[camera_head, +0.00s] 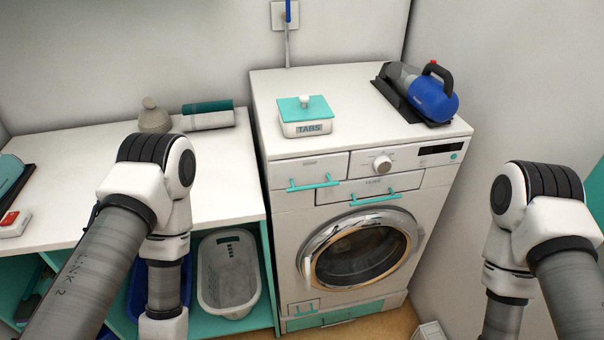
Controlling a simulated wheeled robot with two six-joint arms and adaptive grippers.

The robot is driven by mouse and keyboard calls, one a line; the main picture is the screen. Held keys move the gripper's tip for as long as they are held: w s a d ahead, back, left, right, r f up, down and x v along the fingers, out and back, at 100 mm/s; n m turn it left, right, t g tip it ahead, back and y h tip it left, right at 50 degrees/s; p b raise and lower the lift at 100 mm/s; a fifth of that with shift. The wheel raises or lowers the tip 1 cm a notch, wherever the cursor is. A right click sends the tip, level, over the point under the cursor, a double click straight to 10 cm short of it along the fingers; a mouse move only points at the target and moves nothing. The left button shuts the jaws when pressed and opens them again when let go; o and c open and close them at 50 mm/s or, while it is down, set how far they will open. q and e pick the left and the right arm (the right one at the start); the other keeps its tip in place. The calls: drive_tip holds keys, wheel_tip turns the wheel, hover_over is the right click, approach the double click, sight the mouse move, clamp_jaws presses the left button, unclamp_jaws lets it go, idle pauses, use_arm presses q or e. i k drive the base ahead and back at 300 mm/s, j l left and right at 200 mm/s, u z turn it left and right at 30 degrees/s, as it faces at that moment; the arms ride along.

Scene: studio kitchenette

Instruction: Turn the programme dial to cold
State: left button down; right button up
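The programme dial (382,163) is a round white knob on the upper front panel of the white washing machine (285,230). It sits between the drawer with a teal handle and the dark display (440,149). The marks around the dial are too small to read, so its setting cannot be told. My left arm comes in from the left and my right arm from the right. Both bend downward, and both grippers are out of the picture below the frame. Neither arm touches the machine.
A teal-lidded TABS box (305,116) and a blue handheld vacuum (432,97) in a black holder stand on the machine. Teal bar handles (376,198) stick out below the dial. A white counter (225,180) adjoins at left; a wall is close at right.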

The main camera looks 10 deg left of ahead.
sight(383, 164)
drive_tip(key=k+l+z, duration=0.1)
drive_tip(key=l+z, duration=0.7)
drive_tip(key=z, duration=0.2)
